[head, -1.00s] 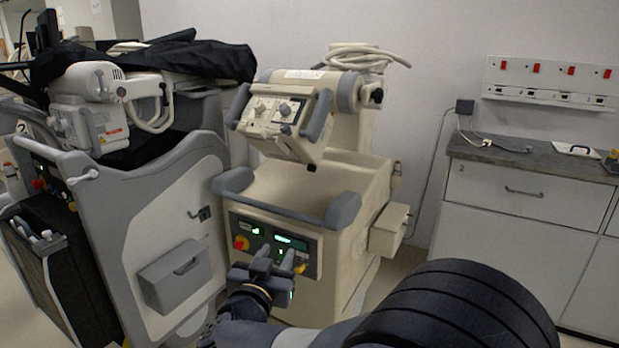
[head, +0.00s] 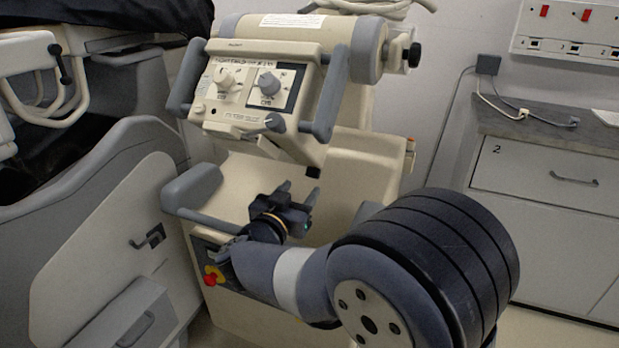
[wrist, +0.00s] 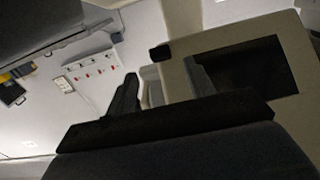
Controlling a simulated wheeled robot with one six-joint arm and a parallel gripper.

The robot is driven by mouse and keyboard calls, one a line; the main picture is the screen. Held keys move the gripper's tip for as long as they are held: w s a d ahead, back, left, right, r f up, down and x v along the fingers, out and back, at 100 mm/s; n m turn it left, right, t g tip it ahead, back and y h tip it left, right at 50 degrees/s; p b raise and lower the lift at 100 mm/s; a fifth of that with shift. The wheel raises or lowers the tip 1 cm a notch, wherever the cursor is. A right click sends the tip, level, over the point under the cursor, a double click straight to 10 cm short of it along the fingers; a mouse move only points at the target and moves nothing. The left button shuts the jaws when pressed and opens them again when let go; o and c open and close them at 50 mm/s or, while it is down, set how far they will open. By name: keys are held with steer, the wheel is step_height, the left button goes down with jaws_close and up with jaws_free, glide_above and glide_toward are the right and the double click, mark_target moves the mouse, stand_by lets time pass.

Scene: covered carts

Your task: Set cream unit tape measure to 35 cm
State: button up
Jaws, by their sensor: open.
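The cream unit (head: 345,150) stands ahead of me, its tilted control head (head: 250,95) carrying two dials and grey handles. I cannot tell whether the tab is the tape measure's end; no tape or scale can be read. My gripper (head: 298,191) is open and empty below the head, pointing up. In the wrist view the tab appears between its fingers (wrist: 162,88), beyond their tips.
A grey and cream cart (head: 95,235) with a black cover stands at left. A drawer cabinet (head: 530,180) and wall socket panel (head: 570,35) are at right. Floor shows at lower right.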

mark_target(311, 176)
steer(key=x, duration=0.6)
steer(key=shift+w+b, duration=0.1)
steer(key=shift+b, duration=0.3)
steer(key=shift+c, duration=0.3)
jaws_close()
